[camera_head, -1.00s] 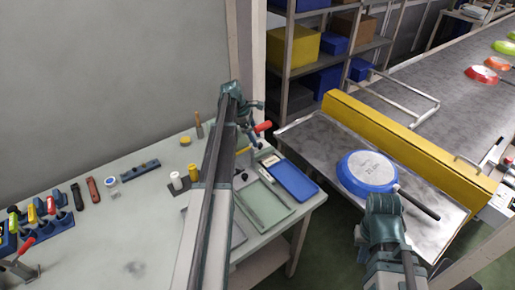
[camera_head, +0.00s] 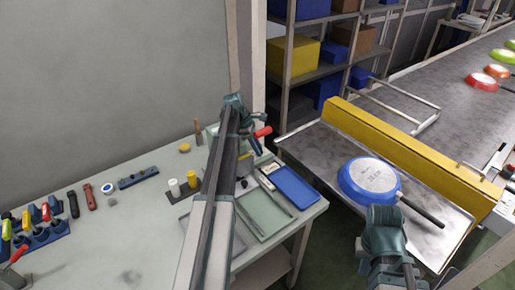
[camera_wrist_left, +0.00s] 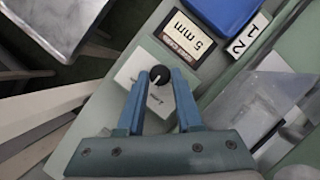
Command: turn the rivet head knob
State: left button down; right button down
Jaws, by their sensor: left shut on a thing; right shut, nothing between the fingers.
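A round black knob (camera_wrist_left: 160,74) with a pale pointer mark sits on a white label plate (camera_wrist_left: 132,78) in the left wrist view. My left gripper (camera_wrist_left: 160,82) has its blue fingers closed around the knob, one on each side. In the head view the left arm (camera_head: 222,165) reaches over the workbench and hides much of the knob area. My right arm (camera_head: 385,235) is at the lower right, in front of the blue pan (camera_head: 370,178); its fingertips are hard to make out.
A display reading "5 mm" (camera_wrist_left: 184,38) sits beside the knob. A blue tray (camera_head: 295,187) and green tray (camera_head: 262,212) lie on the bench. The blue pan rests on a metal table by a yellow beam (camera_head: 410,150). Tools line the bench's left.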

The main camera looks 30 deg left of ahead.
pick_arm(q)
jog(key=shift+w, duration=0.1)
jog(key=m+g, duration=0.1)
jog(key=m, duration=0.1)
jog(key=shift+w+a+m, duration=0.1)
jog(key=shift+w+m, duration=0.05)
jog(key=shift+m, duration=0.25)
jog(key=shift+m+g, duration=0.7)
jog(key=shift+m, duration=0.8)
jog(key=c, duration=0.6)
grip_release()
jog(key=shift+r, duration=0.1)
